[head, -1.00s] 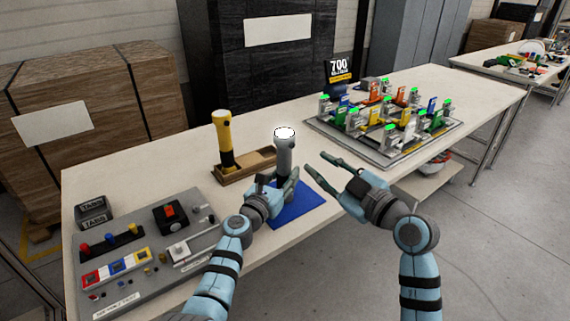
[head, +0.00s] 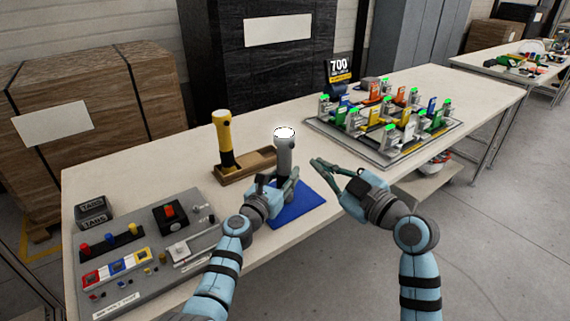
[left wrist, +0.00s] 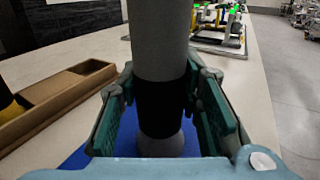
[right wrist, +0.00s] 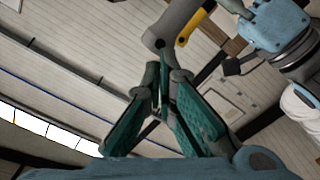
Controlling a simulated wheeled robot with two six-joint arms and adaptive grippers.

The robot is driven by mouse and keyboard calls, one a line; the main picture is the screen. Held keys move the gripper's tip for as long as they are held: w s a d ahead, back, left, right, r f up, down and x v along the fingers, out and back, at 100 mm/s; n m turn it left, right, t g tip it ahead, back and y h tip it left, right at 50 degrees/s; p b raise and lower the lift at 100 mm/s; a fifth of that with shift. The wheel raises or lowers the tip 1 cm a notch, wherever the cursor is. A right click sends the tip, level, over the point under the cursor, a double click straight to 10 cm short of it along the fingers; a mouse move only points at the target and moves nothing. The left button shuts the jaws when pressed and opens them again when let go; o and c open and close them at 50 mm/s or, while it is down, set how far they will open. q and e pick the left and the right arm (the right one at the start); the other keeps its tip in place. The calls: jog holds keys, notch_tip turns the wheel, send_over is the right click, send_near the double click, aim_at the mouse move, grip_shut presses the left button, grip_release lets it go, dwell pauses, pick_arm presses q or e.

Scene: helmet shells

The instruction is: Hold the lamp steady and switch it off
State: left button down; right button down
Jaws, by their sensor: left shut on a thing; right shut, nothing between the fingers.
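The grey lamp (head: 285,150) stands upright over the blue mat (head: 296,207), its top glowing white. My left gripper (head: 285,186) is around the lamp's lower part. In the left wrist view the lamp's shaft (left wrist: 162,50) rises between the fingers, which close on its dark band (left wrist: 161,107). My right gripper (head: 318,164) is shut and empty, to the right of the lamp and apart from it. In the right wrist view its fingertips (right wrist: 160,75) are together below part of the lamp (right wrist: 165,28).
A yellow and black lamp (head: 223,140) stands in a wooden tray (head: 258,160) at the left. A grey control panel (head: 130,285) covers the front left. A board of colourful clamps (head: 430,145) lies at the back right. The table is clear right of the mat.

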aim_at(292, 145)
dwell(0.4)
notch_tip(292, 145, down, 3)
jog(key=s+a+n+g+y, duration=0.1)
jog(key=s+a+y, duration=0.1)
jog(key=a+y, duration=0.15)
jog(key=d+r+n+t+y, duration=0.1)
jog(key=d+r+n+t, duration=0.2)
jog(key=d+r+t, duration=0.1)
jog(key=w+a+n, duration=0.1)
jog(key=w+a, duration=0.4)
jog(key=w, duration=0.2)
jog(key=shift+a+f, duration=0.2)
jog(key=shift+f, duration=0.05)
dwell(0.8)
